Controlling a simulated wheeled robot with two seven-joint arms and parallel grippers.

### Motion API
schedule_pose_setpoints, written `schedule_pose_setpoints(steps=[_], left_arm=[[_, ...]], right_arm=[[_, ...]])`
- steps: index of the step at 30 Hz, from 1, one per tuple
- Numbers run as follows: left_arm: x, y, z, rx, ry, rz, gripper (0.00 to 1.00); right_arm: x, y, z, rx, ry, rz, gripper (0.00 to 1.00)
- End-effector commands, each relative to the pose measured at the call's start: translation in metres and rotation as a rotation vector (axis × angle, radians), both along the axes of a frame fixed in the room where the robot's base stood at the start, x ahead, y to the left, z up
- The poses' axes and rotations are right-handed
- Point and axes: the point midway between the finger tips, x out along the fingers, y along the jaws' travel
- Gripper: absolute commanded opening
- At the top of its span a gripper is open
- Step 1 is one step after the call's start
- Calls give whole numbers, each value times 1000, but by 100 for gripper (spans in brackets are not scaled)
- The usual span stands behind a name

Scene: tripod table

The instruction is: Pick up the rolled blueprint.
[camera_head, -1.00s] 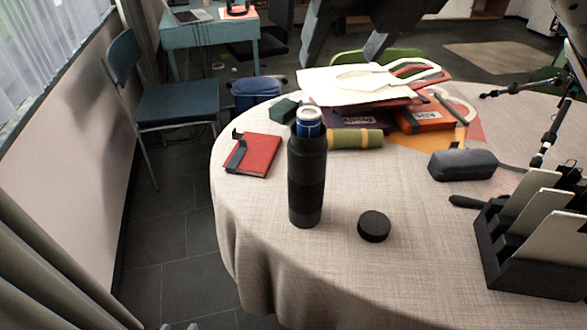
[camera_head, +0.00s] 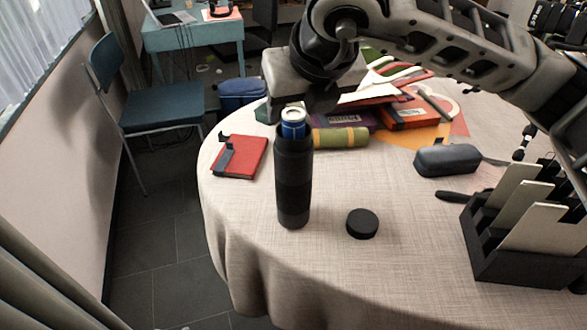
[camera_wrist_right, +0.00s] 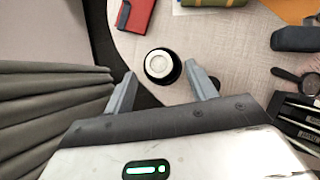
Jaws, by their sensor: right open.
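The rolled blueprint (camera_head: 293,124) is a blue roll with a white top end. It stands upright, its top sticking out of a tall black tube (camera_head: 293,188) on the table. The rest of the roll is hidden inside the tube. My right gripper (camera_head: 295,106) is open, pointing down at the height of the tube's top, and partly hidden behind the roll in the head view. In the right wrist view, the roll's white end (camera_wrist_right: 159,63) shows between the two open fingertips (camera_wrist_right: 160,68), with no contact visible. My left gripper is not in view.
A black round cap (camera_head: 362,224) lies right of the tube. A red notebook (camera_head: 240,158), a green roll (camera_head: 341,137) and a dark case (camera_head: 447,161) lie around it. A black file rack (camera_head: 520,240) stands at the right. The table's front middle is clear.

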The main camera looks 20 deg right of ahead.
Motion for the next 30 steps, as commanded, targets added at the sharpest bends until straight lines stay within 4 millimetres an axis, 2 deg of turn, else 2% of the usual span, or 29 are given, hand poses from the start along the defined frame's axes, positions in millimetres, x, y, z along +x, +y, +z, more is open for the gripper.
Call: schedule_pose_setpoints(steps=[5,12,13,18,19,30], left_arm=[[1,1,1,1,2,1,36],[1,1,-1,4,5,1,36],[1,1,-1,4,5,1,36],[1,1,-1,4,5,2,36],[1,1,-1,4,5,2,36],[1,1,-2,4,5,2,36]], right_arm=[[10,0,-17,0,3,-1,57],[12,1,-18,2,0,1,57],[12,1,-18,2,0,1,54],[12,1,-18,2,0,1,6],[12,1,-18,2,0,1,0],[12,1,-14,1,-1,0,0]])
